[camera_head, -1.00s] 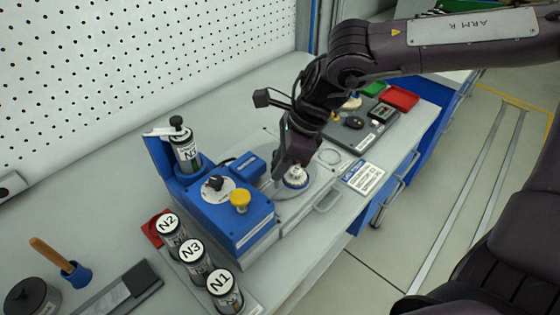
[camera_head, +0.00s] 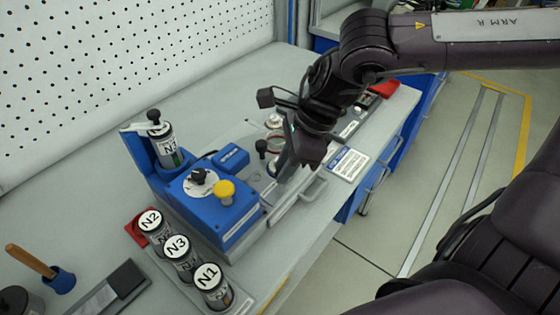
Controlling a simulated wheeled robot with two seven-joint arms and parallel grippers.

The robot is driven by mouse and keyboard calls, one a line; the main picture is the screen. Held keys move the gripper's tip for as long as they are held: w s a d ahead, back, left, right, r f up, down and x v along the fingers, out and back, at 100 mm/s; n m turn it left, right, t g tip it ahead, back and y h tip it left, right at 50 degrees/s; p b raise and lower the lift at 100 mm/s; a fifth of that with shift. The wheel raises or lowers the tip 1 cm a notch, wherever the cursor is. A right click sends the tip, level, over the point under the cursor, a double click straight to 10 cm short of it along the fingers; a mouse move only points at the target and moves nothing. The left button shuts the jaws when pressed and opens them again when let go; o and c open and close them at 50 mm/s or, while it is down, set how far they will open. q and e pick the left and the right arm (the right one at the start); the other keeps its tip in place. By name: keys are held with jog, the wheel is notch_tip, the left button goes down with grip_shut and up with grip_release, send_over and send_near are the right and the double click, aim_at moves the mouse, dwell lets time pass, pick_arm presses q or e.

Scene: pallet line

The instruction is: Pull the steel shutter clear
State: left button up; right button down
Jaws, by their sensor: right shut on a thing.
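My right gripper (camera_head: 285,172) is low over the grey steel unit beside the blue box. It is shut on what looks like the steel shutter (camera_head: 284,203), but the fingers and wrist hide the grip itself. A looped handle (camera_head: 314,190) sticks out at the front side of the grey unit, to the right of the fingertips. A black ball knob (camera_head: 262,146) on a stem stands just left of the fingers; I cannot tell what carries it. My left gripper is not in view.
The blue box (camera_head: 230,215) carries a dark knob, a yellow knob (camera_head: 225,191) and a docked canister (camera_head: 166,150). Canisters N2, N3 and N1 (camera_head: 210,277) stand in front left. A white label plate (camera_head: 348,164) lies right of my gripper. A pale round part (camera_head: 274,121) sits behind.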

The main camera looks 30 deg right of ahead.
jog(key=c, duration=1.3)
grip_release()
jog(key=shift+r, duration=0.1)
jog(key=shift+b+v, duration=0.3)
jog(key=shift+v, duration=3.5)
